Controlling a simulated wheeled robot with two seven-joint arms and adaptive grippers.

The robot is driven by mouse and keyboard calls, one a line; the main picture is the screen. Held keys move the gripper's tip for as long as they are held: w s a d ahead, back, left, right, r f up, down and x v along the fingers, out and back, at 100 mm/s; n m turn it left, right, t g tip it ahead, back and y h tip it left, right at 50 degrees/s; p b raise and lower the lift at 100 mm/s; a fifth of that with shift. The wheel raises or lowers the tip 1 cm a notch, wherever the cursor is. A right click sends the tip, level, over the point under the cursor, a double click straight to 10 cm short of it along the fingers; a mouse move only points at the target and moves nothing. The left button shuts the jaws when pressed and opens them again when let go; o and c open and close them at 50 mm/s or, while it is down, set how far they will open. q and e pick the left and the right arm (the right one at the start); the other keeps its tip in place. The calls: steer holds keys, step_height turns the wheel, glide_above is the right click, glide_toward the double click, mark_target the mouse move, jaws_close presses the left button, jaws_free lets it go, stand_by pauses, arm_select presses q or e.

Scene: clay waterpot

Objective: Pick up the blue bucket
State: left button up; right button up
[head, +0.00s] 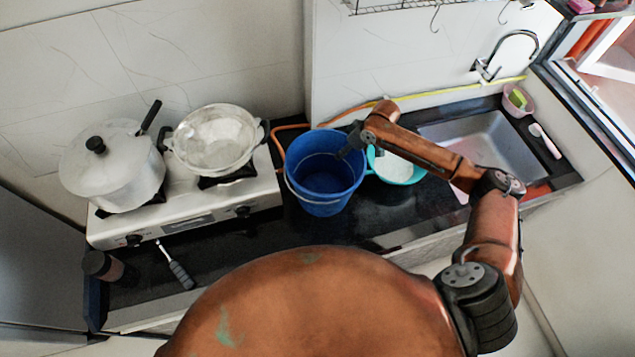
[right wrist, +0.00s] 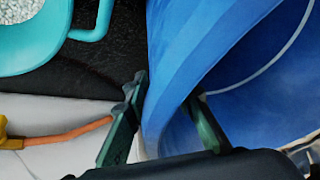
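The blue bucket (head: 326,172) stands upright on the dark counter, right of the stove, with its thin handle hanging over its front. My right gripper (head: 352,145) is at the bucket's right rim in the head view. In the right wrist view, its two fingers (right wrist: 165,108) straddle the wall of the bucket (right wrist: 200,60). One finger is outside against or very near the wall, the other inside. Whether they press on the wall, I cannot tell. My left gripper is not in view.
A teal basin (head: 397,168) with pale contents stands close right of the bucket, under my right arm. An orange hose (head: 277,142) runs behind the bucket. A sink (head: 490,145) lies right.

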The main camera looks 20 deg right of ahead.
steer(key=shift+a, duration=0.1)
steer(key=shift+c, duration=0.4)
steer(key=shift+c, duration=0.8)
jaws_close()
steer(key=shift+r, duration=0.1)
